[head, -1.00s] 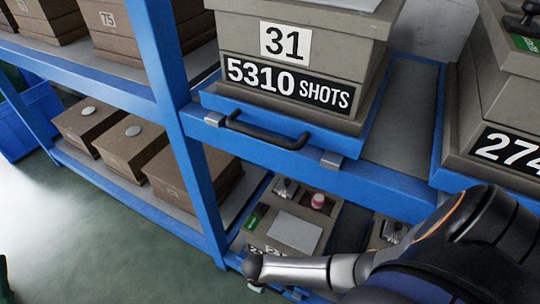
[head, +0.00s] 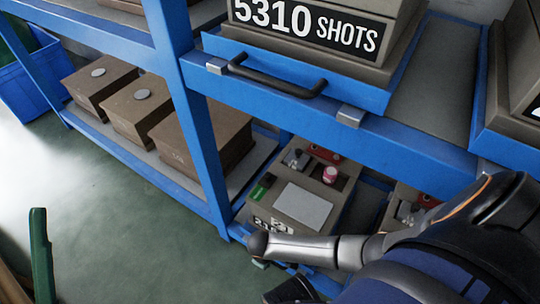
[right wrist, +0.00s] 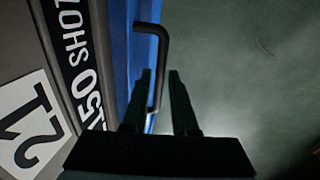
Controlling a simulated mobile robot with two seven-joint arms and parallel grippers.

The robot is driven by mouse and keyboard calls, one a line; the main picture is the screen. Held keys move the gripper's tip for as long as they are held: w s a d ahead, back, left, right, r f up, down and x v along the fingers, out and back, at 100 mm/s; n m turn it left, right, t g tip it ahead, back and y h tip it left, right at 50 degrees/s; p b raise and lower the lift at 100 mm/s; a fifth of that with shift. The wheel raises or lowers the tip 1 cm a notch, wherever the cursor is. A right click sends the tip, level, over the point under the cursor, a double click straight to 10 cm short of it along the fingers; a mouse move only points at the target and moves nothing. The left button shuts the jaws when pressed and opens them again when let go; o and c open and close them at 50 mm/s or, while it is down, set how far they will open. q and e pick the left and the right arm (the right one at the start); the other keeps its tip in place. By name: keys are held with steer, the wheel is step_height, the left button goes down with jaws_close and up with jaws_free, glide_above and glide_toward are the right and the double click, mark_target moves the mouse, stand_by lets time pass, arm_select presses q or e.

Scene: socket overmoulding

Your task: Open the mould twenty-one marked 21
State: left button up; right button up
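A grey-brown mould (head: 304,206) with a green tag and a pink-capped part on top sits on the lower shelf. Its front label, partly covered by my right arm, shows a 2. My left gripper is not in view.
Above is another mould marked 5310 SHOTS (head: 320,24) on a blue tray with its own handle (head: 275,84). Blue shelf posts and beams (head: 196,130) frame the lower bay. Brown boxes (head: 205,132) stand to the left. The green floor (head: 130,220) in front is open.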

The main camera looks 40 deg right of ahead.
jaws_close()
stand_by(1.1)
